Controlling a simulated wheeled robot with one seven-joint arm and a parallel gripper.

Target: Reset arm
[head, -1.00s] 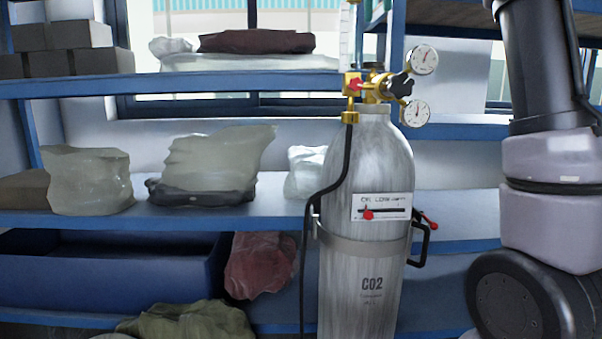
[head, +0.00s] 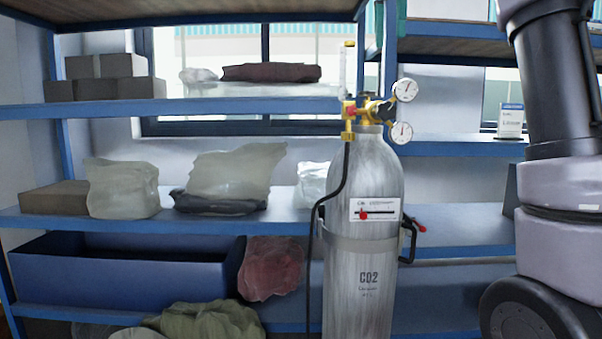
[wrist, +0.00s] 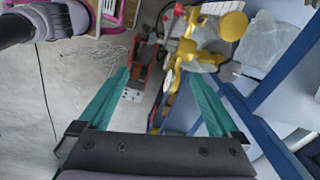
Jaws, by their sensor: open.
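My gripper (wrist: 165,105) shows in the wrist view with its two teal fingers spread wide apart. Nothing is between the fingers, and the floor and equipment show beyond them. In the head view my arm is at the right edge, and the gripper itself is out of that picture. A grey CO2 cylinder (head: 362,250) stands upright in front of the shelves, left of my arm. A brass regulator (head: 365,110) with two round gauges sits on its top, and a black hose hangs from it.
A blue shelf rack (head: 180,221) behind the cylinder holds boxes, plastic-wrapped bundles and a blue bin (head: 120,274). In the wrist view, yellow equipment (wrist: 190,55) lies beyond the fingers, with a blue frame (wrist: 275,75) at right. Grey floor (wrist: 75,75) at left has thin cables.

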